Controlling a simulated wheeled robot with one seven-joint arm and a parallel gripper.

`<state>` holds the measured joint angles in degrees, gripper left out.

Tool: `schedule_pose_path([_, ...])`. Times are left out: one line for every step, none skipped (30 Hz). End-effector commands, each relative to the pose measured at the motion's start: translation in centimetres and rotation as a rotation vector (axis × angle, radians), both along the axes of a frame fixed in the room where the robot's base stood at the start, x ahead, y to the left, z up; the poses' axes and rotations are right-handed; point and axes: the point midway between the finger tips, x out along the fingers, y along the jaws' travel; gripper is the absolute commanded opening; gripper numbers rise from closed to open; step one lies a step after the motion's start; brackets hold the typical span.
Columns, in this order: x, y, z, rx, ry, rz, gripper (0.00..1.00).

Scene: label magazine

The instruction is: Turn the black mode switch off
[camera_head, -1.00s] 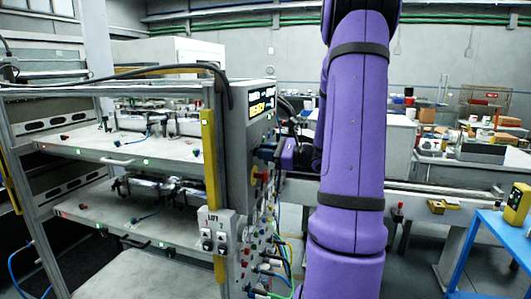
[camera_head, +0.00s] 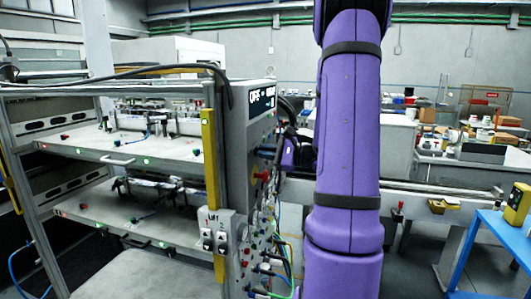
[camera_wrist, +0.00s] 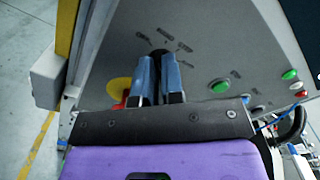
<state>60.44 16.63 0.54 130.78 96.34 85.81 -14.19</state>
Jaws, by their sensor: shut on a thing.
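The black mode switch (camera_wrist: 153,52) is on the grey control panel (camera_wrist: 215,45) in the wrist view, mostly hidden by my fingers. Small dark labels are printed around it, too blurred to read surely. My gripper (camera_wrist: 158,75) has its two blue fingers shut on the switch, one on each side. In the head view my gripper (camera_head: 268,151) is at the panel's face, seen from the side, and the switch cannot be made out there. The display (camera_head: 262,98) above shows white text on black, too small to read surely.
Beside the switch are a yellow-and-red knob (camera_wrist: 118,88), a green button (camera_wrist: 219,86) and several smaller red and green buttons. Cables (camera_head: 282,262) hang below the panel. The shelved rack (camera_head: 130,148) stands left, and a blue table (camera_head: 500,225) stands right.

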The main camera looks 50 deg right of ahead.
Motion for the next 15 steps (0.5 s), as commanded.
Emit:
schedule_pose_path([-0.01, 0.04, -0.07, -0.034, -0.012, 0.000, 0.00])
schedule_pose_path([-0.02, 0.04, -0.08, -0.057, -0.022, 0.000, 0.00])
schedule_pose_path([-0.02, 0.06, -0.09, -0.086, -0.034, 0.000, 0.00])
schedule_pose_path([-0.03, 0.05, -0.11, -0.108, -0.043, 0.000, 0.00])
schedule_pose_path([-0.04, 0.07, -0.12, -0.128, -0.051, 0.000, 0.00])
schedule_pose_path([-0.03, 0.08, -0.14, -0.155, -0.063, 0.000, 0.00])
schedule_pose_path([-0.04, 0.09, -0.14, -0.173, -0.071, 0.001, 0.00])
schedule_pose_path([-0.05, 0.09, -0.15, -0.192, -0.079, 0.001, 0.00])
schedule_pose_path([-0.06, 0.09, -0.17, -0.214, -0.088, 0.001, 0.00])
schedule_pose_path([-0.07, 0.08, -0.17, -0.230, -0.094, 0.000, 0.00])
schedule_pose_path([-0.07, 0.08, -0.18, -0.244, -0.100, 0.000, 0.00])
schedule_pose_path([-0.07, 0.09, -0.19, -0.262, -0.107, 0.000, 0.00])
schedule_pose_path([-0.07, 0.10, -0.20, -0.275, -0.113, 0.001, 0.00])
schedule_pose_path([-0.07, 0.11, -0.21, -0.286, -0.118, 0.001, 0.00])
schedule_pose_path([-0.07, 0.12, -0.22, -0.300, -0.123, 0.001, 0.00])
